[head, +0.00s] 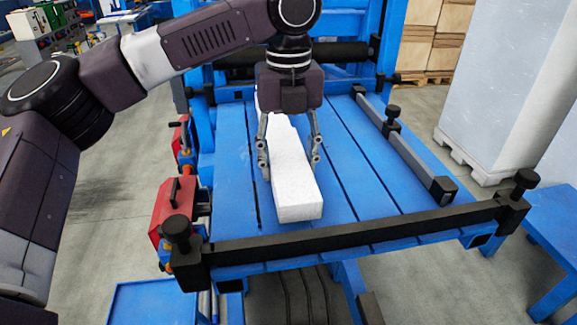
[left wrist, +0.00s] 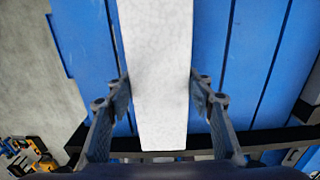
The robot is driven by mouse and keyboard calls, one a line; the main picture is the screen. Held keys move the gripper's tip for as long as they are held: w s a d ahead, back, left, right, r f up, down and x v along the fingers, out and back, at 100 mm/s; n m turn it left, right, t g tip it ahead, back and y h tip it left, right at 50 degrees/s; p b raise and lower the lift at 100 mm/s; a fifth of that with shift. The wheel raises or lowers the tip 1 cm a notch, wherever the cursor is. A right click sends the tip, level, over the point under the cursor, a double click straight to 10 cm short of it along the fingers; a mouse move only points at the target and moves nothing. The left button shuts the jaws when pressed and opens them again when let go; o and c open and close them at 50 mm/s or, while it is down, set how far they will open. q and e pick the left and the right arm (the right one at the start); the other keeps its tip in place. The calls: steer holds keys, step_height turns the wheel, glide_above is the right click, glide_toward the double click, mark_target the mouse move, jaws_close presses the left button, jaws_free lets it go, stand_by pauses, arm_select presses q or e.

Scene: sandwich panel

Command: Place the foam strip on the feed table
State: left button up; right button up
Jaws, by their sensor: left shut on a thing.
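The foam strip (head: 292,178) is a long white block over the blue slatted feed table (head: 352,165), its length running from the near edge toward the back. My left gripper (head: 290,165) comes down from above with one finger on each side of the strip and is shut on it. In the left wrist view the strip (left wrist: 158,85) runs between the two fingers (left wrist: 160,98). Whether the strip's underside touches the slats I cannot tell. My right gripper is not in view.
A black bar (head: 360,232) with knobs crosses the table's near edge. A second black rail (head: 408,150) lies along its right side. Red boxes (head: 174,205) stand at the left edge. A tall white stack (head: 512,85) stands at the right. The right slats are clear.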

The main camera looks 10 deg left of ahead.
arm_select(q)
steer(key=shift+w+f, duration=0.1)
steer(key=shift+f, duration=0.85)
steer(key=shift+w+f, duration=0.1)
steer(key=o, duration=1.2)
steer(key=shift+f, duration=0.1)
steer(key=shift+c, duration=0.2)
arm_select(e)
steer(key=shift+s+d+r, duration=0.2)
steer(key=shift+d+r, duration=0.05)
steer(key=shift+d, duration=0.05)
